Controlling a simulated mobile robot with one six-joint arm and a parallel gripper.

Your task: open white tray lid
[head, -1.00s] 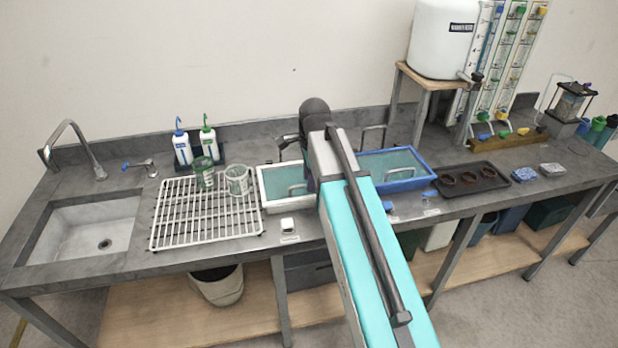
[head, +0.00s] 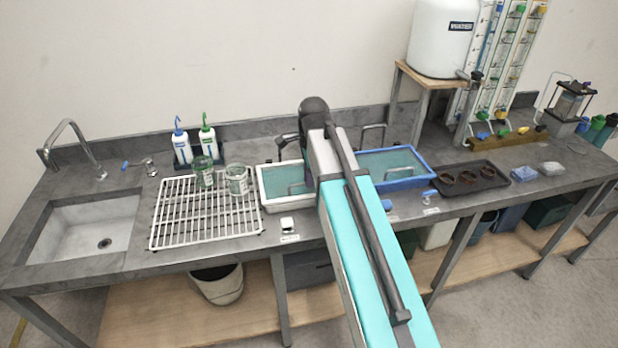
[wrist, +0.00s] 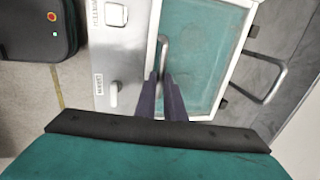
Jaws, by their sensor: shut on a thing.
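The white tray (head: 265,203) stands on the bench between the drying rack and my arm, with a teal see-through lid (head: 272,178) that looks flat in its rim. The lid's metal handle (head: 297,189) shows beside my arm. In the wrist view, the white tray's rim (wrist: 152,45) frames the lid (wrist: 205,50), and my gripper (wrist: 163,80) has its dark purple fingers close together at the near end of the handle (wrist: 164,50), shut on it. In the head view my own arm hides the gripper and the tray's right end.
A blue tray (head: 432,172) stands right of my arm. A white wire rack (head: 200,225) with glass beakers is at the left. A small white switch box (head: 287,224) sits in front of the tray. A bent metal bar (wrist: 278,85) stands behind it.

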